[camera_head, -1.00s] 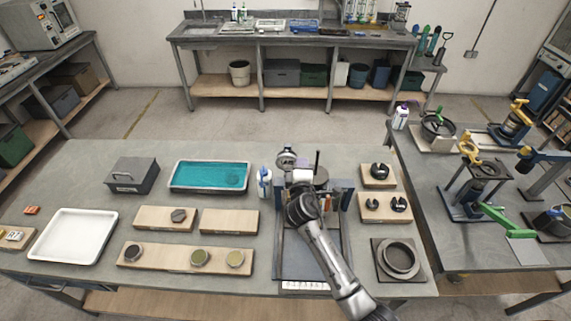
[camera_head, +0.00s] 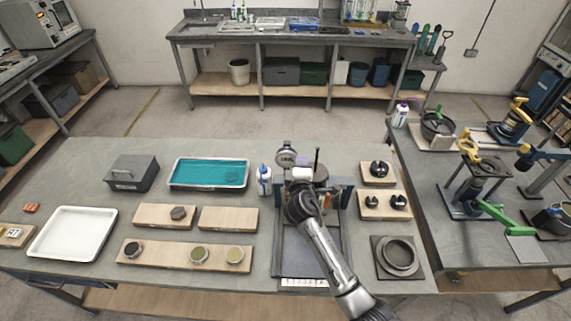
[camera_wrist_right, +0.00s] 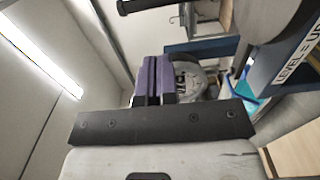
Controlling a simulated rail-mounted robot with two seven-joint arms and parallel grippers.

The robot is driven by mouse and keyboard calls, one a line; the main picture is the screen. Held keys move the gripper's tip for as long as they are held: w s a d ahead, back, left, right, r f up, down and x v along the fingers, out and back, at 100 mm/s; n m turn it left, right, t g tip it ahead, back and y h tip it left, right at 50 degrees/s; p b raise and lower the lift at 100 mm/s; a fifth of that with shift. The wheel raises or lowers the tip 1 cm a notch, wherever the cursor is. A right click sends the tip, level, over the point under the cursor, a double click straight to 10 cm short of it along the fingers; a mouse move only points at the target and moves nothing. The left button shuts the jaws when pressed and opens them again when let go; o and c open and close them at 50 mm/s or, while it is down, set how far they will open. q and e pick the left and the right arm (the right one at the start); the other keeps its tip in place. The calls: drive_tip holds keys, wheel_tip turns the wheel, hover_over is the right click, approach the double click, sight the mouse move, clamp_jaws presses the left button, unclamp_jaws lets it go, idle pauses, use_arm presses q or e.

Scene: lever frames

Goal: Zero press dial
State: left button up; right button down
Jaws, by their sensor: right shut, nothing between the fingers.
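The press (camera_head: 342,196) stands on the bench right of centre, partly hidden behind my right arm. Its round dial (camera_head: 286,158) faces me at the back left of the press. My right gripper (camera_head: 302,163) is at the press, close to the dial's right side. In the right wrist view its purple fingers (camera_wrist_right: 152,80) are shut with nothing between them. The dial (camera_wrist_right: 186,80) shows there just behind and right of the fingers, partly covered by them. I cannot tell whether they touch, and the needle is not readable. My left gripper is not in view.
A dark lever handle (camera_wrist_right: 150,5) and a "LEVEL" label (camera_wrist_right: 296,65) are close by in the right wrist view.

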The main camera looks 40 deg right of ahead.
drive_tip(key=shift+w+d+f, duration=0.1)
drive_tip(key=shift+f, duration=0.15)
idle(0.5)
drive_tip(key=shift+f+b, duration=0.35)
drive_tip(key=shift+f, duration=0.1)
drive_tip(key=shift+f+b, duration=0.75)
drive_tip(key=shift+f, duration=0.35)
drive_tip(key=shift+w+f+b, duration=0.1)
drive_tip(key=shift+f+b, duration=0.2)
drive_tip(key=shift+f, duration=0.05)
